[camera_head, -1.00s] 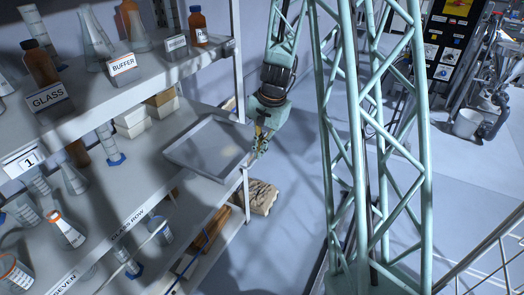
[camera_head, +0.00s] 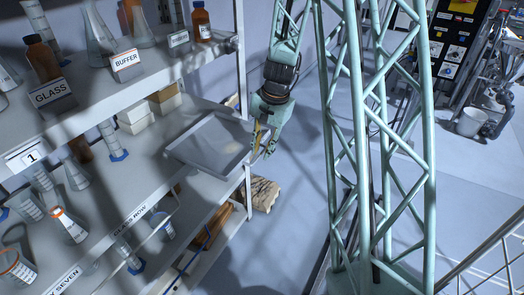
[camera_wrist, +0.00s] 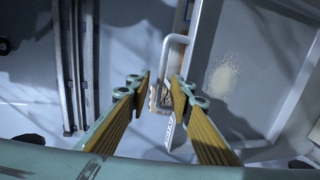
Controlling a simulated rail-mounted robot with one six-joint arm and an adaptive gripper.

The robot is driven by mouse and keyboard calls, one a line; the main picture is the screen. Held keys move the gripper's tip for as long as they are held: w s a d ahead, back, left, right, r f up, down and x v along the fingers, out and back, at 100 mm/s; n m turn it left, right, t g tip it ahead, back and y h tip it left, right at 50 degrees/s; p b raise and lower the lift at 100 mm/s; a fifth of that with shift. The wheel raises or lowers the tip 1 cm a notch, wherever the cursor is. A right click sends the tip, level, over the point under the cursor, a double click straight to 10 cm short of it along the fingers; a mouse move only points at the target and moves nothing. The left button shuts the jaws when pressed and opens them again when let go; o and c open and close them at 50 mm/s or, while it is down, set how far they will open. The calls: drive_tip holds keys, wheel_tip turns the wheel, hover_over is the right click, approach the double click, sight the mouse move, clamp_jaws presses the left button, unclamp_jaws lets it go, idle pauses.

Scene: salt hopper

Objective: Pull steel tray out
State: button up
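The steel tray (camera_head: 182,150) is a shallow grey tray lying on the middle shelf at its right end. It holds a small patch of pale grains, which also shows in the wrist view, where the tray's floor (camera_wrist: 255,45) fills the right side. A pale D-shaped handle (camera_wrist: 166,50) sticks out from the tray's side. My gripper (camera_head: 262,146) is at the tray's right edge. In the wrist view my gripper (camera_wrist: 163,80) is open, its two yellow-padded fingers apart with the handle's bar between the tips in the picture. I cannot tell whether they touch it.
The shelf unit's post (camera_head: 241,60) stands close behind my gripper. Pale boxes (camera_head: 135,118) stand behind the tray, and glassware (camera_head: 75,175) stands to its left on the same shelf. A wrapped bundle (camera_head: 264,193) lies low beside the unit.

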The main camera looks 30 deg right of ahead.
drive_tip(key=shift+r, duration=0.2)
wheel_tip(320, 180, up, 11)
drive_tip(key=s+d, duration=0.1)
drive_tip(key=s, duration=0.1)
drive_tip(key=shift+r, duration=0.15)
idle(0.5)
idle(0.6)
